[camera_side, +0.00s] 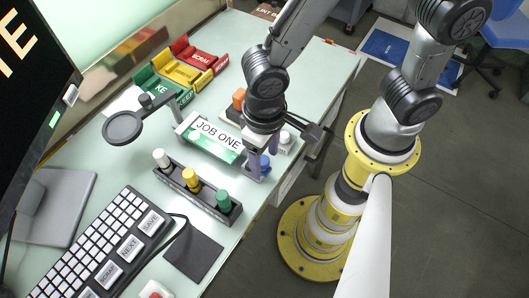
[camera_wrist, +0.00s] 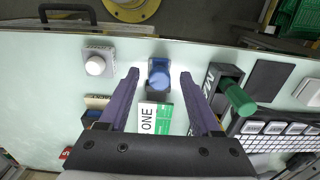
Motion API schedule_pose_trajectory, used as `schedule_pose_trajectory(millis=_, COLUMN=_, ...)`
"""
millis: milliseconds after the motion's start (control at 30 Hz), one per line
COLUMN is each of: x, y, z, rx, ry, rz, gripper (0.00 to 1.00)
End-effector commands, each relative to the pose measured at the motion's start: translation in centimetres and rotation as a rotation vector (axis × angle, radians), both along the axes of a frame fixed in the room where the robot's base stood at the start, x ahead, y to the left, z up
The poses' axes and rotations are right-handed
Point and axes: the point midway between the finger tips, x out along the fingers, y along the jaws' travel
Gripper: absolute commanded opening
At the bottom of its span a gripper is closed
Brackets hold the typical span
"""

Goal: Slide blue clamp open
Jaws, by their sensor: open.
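The blue clamp (camera_wrist: 158,78) shows in the wrist view between the tips of my open purple fingers. It has a round blue knob and sits at the end of the white and green JOB ONE plate (camera_wrist: 155,118). In the side view the blue clamp (camera_side: 265,167) is partly hidden by a finger, at the right end of the JOB ONE plate (camera_side: 212,139). My gripper (camera_wrist: 160,74) has a finger on each side of the clamp, with gaps visible. In the side view my gripper (camera_side: 264,157) points down there; contact cannot be told.
A block with white, yellow and green knobs (camera_side: 193,187) stands in front of the plate. A white-knobbed box (camera_wrist: 97,62) is left of the clamp in the wrist view. A keyboard (camera_side: 105,245), a magnifier (camera_side: 122,127) and colored bins (camera_side: 178,70) are farther left. The table edge is close.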

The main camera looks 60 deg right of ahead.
Motion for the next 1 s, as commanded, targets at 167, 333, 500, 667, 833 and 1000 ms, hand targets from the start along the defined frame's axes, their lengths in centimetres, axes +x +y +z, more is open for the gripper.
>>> schedule_pose_trajectory(millis=167, x=0.1, y=0.0, z=0.8, rx=0.002, ry=-0.002, rz=0.000, gripper=0.65)
schedule_pose_trajectory(millis=333, x=0.1, y=0.1, z=3.5, rx=0.006, ry=-0.006, rz=0.000, gripper=0.65)
schedule_pose_trajectory(millis=500, x=0.1, y=0.1, z=7.4, rx=0.006, ry=-0.006, rz=0.000, gripper=0.65)
schedule_pose_trajectory(millis=667, x=0.1, y=0.1, z=10.5, rx=0.004, ry=-0.004, rz=0.000, gripper=0.65)
schedule_pose_trajectory(millis=833, x=0.1, y=0.1, z=12.8, rx=0.002, ry=-0.002, rz=0.000, gripper=0.65)
schedule_pose_trajectory(millis=1000, x=0.0, y=0.0, z=13.8, rx=0.000, ry=0.000, rz=0.000, gripper=0.65)
